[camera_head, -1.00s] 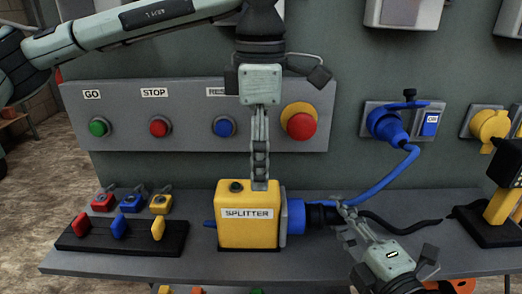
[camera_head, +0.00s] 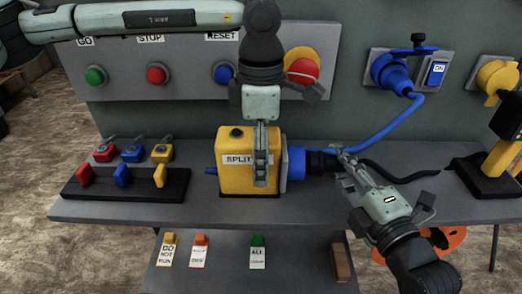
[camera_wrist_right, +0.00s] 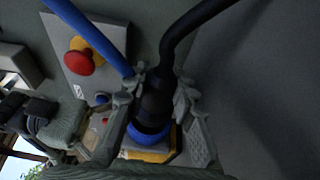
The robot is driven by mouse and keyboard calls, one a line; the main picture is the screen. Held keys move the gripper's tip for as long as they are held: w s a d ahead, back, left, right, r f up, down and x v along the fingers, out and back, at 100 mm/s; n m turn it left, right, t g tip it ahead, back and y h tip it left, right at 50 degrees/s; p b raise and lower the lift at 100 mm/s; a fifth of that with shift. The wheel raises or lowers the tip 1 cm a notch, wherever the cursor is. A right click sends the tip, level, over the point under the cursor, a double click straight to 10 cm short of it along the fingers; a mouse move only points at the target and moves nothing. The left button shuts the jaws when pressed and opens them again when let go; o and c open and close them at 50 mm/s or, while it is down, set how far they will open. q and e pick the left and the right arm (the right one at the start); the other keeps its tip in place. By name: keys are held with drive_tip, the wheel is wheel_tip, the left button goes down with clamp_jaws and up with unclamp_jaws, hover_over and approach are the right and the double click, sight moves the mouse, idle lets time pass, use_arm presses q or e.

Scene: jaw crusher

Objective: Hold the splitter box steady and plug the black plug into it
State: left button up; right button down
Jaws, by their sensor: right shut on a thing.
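The yellow splitter box (camera_head: 230,180) stands on the grey shelf, with a blue socket (camera_head: 295,163) on its right side. The black plug (camera_head: 322,162) lies in line with this socket and meets it; how deep it sits I cannot tell. In the right wrist view the plug (camera_wrist_right: 156,101) is between my fingers, against the blue ring (camera_wrist_right: 146,136). My right gripper (camera_head: 342,155) is shut on the plug. My left gripper (camera_head: 261,184) points down in front of the box, covering part of its label. Its fingers show edge-on, so their opening and any contact are unclear.
A rack (camera_head: 125,187) with red, blue and yellow padlocks stands left of the box. A button panel (camera_head: 190,90) is behind. A blue cable (camera_head: 385,130) runs to a wall plug. Tags (camera_head: 200,252) lie on the lower shelf. A yellow post (camera_head: 497,170) stands right.

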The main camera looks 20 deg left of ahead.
use_arm(q)
drive_tip(key=c, duration=1.7)
drive_tip(key=shift+c, duration=0.2)
idle(1.2)
